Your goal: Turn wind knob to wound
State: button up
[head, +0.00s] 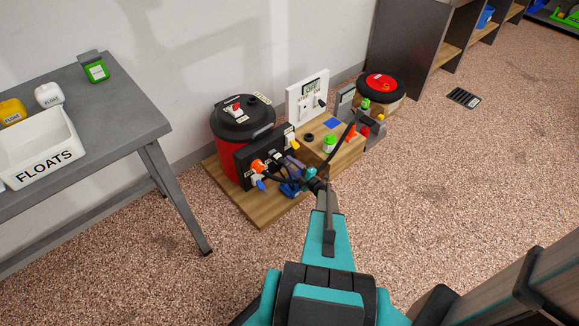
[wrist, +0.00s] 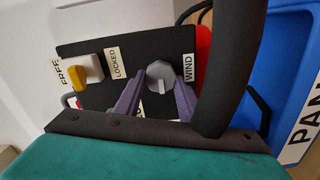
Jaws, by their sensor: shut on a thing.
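The grey wind knob (wrist: 159,75) is on a black panel (wrist: 125,48), beside a label reading WIND (wrist: 188,68). My gripper (wrist: 158,84) has its two purple fingers on either side of the knob and is shut on it. The knob's lower part is partly hidden between the fingers. In the head view, my arm reaches the black panel (head: 245,166) in front of a red drum (head: 223,150); the wind knob is too small to tell there.
A yellow knob (wrist: 78,76) between FREE and LOCKED labels sits left of the wind knob. Dark cables run close to my gripper. A wooden block (head: 345,152) with small parts stands to the right. A grey table (head: 130,118) with a FLOATS bin (head: 50,172) is at left.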

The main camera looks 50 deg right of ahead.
jog(key=o, duration=1)
jog(key=shift+r, duration=0.1)
jog(key=shift+o, duration=0.2)
jog(key=shift+s, duration=0.1)
jog(key=s+a+p, duration=0.1)
jog(key=s, duration=1.2)
jog(key=shift+s, duration=0.3)
jog(key=shift+a, duration=0.15)
